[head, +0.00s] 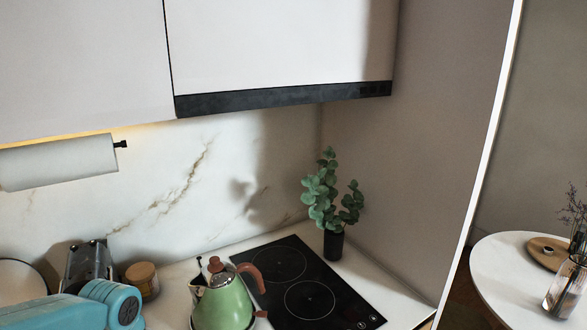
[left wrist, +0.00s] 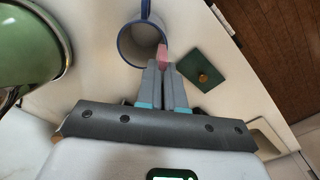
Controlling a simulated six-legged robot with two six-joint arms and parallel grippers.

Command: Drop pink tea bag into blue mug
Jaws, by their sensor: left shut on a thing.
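In the left wrist view my left gripper (left wrist: 167,66) is shut on the pink tea bag (left wrist: 162,52), a small pink piece showing at the fingertips. The blue mug (left wrist: 136,42), pale with a blue rim, stands just beyond the fingertips. Its open mouth faces the camera, and its handle points toward the top of the picture. The tea bag overlaps the right side of the mug's rim; I cannot tell its height over it. The fingers hide part of the mug's near edge. Mug, tea bag and both grippers are out of the head view.
A green kettle (left wrist: 28,45) stands left of the mug; it also shows in the head view (head: 222,304) beside the black hob (head: 300,283). A dark green square with a knob (left wrist: 199,69) lies right of the mug. The counter edge runs along the right.

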